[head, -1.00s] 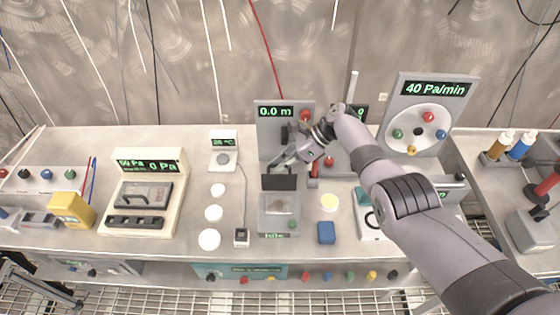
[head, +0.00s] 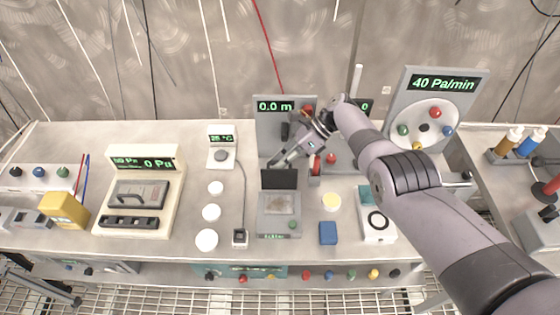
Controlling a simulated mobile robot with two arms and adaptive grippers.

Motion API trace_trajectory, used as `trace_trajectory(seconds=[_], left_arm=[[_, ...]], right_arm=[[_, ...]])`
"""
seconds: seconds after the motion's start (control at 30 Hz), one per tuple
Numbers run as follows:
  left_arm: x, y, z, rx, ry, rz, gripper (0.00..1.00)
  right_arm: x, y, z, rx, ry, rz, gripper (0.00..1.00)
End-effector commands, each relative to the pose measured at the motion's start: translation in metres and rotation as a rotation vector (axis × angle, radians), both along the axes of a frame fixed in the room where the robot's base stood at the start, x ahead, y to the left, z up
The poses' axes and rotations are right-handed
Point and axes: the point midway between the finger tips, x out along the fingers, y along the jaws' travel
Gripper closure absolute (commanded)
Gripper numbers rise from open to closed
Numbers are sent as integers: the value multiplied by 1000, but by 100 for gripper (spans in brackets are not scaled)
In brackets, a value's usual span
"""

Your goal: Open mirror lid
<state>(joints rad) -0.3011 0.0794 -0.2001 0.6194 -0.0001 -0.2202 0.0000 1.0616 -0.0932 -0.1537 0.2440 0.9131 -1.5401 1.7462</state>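I see nothing held, and the finger gap is too small to judge. My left gripper does not show.
A gauge stand reading 0.0 m (head: 269,105) rises close behind my gripper. A blue block (head: 328,233) and yellow disc (head: 331,202) lie right of the box. White discs (head: 211,212) and a small wired box (head: 240,237) lie left.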

Motion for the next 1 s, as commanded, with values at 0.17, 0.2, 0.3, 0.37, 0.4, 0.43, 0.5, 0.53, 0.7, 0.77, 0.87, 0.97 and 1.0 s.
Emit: trace_trajectory(seconds=[0.17, 0.2, 0.3, 0.37, 0.4, 0.43, 0.5, 0.53, 0.7, 0.77, 0.87, 0.97, 1.0], left_arm=[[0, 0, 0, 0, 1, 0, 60], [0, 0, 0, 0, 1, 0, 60], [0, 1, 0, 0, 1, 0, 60], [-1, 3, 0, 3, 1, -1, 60], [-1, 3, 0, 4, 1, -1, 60], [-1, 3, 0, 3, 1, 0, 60], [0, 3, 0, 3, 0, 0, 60], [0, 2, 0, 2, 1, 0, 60], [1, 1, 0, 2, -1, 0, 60], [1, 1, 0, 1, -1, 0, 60], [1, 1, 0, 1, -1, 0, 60], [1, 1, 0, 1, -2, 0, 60], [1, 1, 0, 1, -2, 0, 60]], right_arm=[[0, 0, 0, 0, 0, -2, 84], [0, 0, 0, 0, -1, -2, 84], [1, 0, 0, 0, -1, -2, 84], [1, 0, 0, 1, -2, -3, 84], [1, -1, 1, 1, -2, -3, 84], [2, -3, 2, 1, -2, -3, 84], [4, -7, 7, 1, -4, -4, 84], [5, -10, 10, 1, -4, -4, 84], [14, -35, 33, 1, -4, -5, 84], [17, -45, 42, 0, -4, -5, 84], [21, -60, 56, 0, -3, -5, 84], [25, -71, 67, 0, -1, -3, 84], [26, -75, 70, 0, -1, -3, 84]])
